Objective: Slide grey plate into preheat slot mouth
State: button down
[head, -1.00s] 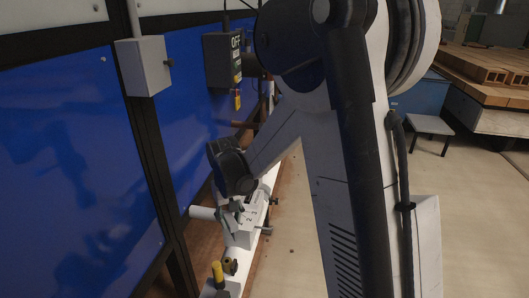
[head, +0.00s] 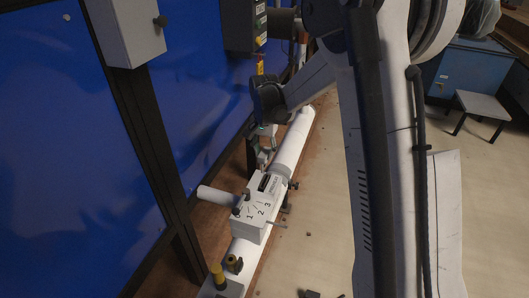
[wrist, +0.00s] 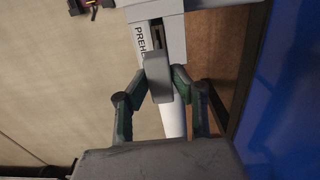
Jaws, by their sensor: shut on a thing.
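My gripper (wrist: 159,74) is shut on the grey plate (wrist: 158,88), with one green-and-dark finger on each side of it. In the wrist view the plate's far end lies right by the dark preheat slot (wrist: 156,36) in a white housing lettered "PREHE". I cannot tell whether its tip is inside the mouth. In the head view my gripper (head: 264,155) is just beyond the white housing (head: 253,222), which is marked 1, 2, 3, near the dark slot on its top (head: 264,182). The plate is too small to make out clearly there.
A white pipe (head: 293,145) runs on beyond the housing, and a white stub (head: 216,196) sticks out left. Blue panels (head: 60,150) with a dark post stand close on the left. A yellow-topped knob (head: 217,272) is nearer. Open floor (head: 320,210) lies right.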

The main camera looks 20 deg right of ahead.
jog(key=shift+f, duration=0.15)
jog(key=shift+f+b, duration=2.15)
jog(key=shift+f, duration=0.6)
jog(key=shift+f+b, duration=2.25)
jog(key=shift+f, duration=0.6)
dwell(0.3)
jog(key=c, duration=1.4)
grip_release()
jog(key=shift+r, duration=0.15)
notch_tip(320, 180, up, 12)
jog(key=shift+f, duration=0.1)
